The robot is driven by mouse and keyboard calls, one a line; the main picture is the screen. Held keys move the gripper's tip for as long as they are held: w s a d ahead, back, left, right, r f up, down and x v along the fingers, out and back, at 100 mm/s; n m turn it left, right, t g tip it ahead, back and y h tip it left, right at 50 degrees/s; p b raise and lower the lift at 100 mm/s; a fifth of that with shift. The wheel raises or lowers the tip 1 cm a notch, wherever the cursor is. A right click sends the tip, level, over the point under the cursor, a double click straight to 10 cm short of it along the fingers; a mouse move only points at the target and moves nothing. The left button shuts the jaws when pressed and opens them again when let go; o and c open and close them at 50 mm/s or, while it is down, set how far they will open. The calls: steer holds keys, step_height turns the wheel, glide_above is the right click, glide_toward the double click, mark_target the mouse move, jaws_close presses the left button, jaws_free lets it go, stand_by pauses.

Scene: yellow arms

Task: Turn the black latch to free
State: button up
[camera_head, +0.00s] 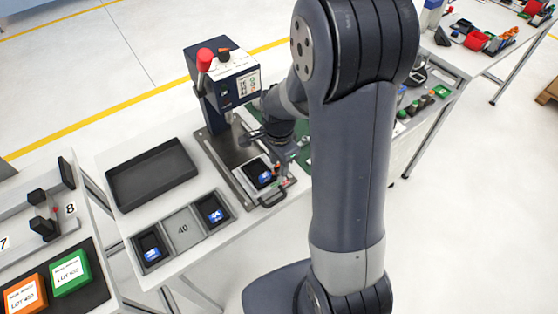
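My gripper (284,164) is small in view, low over the front of the press fixture (228,150), beside a pale nest holding a dark part with a blue label (264,177). My arm covers the right side of this area, and I cannot tell whether the fingers are open or touching anything. A black looped piece (272,199) sits at the fixture's front edge, just below the gripper. It may be the black latch, but it is too small to tell its turn position.
The press head (222,72) with a red knob stands behind the fixture. An empty black tray (152,174) lies to the left. A grey holder marked 40 (182,229) has labelled parts at both ends. A left table carries orange (26,296) and green (70,272) boxes.

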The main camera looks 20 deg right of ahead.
steer(key=shift+c, duration=0.2)
jaws_close()
steer(key=shift+n, duration=0.3)
steer(key=n+b, duration=0.1)
steer(key=n, duration=0.3)
steer(key=n+b, duration=0.1)
steer(key=n, duration=0.3)
steer(key=shift+n, duration=0.4)
steer(key=n+b, duration=0.1)
steer(key=n, duration=0.3)
steer(key=shift+n+b, duration=0.3)
steer(key=shift+n, duration=1.9)
